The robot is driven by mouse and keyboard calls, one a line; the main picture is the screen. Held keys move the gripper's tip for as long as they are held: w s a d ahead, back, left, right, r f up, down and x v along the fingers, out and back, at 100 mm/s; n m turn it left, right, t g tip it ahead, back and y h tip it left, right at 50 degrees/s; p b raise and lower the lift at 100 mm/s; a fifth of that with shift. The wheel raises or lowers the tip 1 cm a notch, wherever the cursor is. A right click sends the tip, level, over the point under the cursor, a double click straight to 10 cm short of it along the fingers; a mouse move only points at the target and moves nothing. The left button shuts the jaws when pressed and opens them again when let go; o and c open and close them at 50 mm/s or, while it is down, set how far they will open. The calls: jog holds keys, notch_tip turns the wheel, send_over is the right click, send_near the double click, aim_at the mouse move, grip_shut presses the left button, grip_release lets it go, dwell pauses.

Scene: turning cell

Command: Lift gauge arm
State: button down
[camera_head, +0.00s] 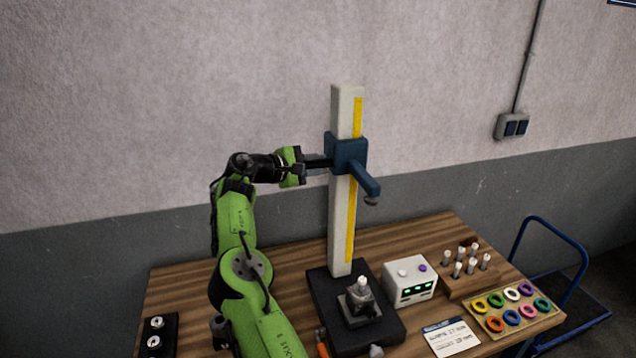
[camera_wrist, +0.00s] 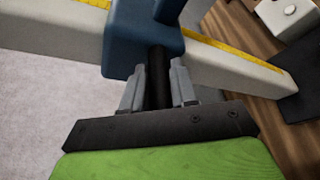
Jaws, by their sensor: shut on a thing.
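The gauge stand has a pale upright column (camera_head: 345,225) with a yellow scale, standing on a dark base (camera_head: 325,294) on the wooden table. The blue gauge arm (camera_head: 349,152) is a slider high on the column, with a bracket reaching forward and down to a small grey tip (camera_head: 371,200). My gripper (camera_head: 319,163) is at the slider's left side. In the wrist view my gripper (camera_wrist: 159,88) is shut on a black handle (camera_wrist: 157,72) that sticks out of the blue slider (camera_wrist: 142,38). A small fixture with a pale-topped part (camera_head: 361,299) stands on the base below the tip.
A white box with a green display (camera_head: 410,280) stands right of the base. Beyond it are a wooden block with several pegs (camera_head: 471,284), a tray of coloured rings (camera_head: 545,318) and a card (camera_head: 450,337). A blue trolley (camera_head: 571,262) stands beside the table.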

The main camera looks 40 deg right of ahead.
jog(key=shift+r, duration=1)
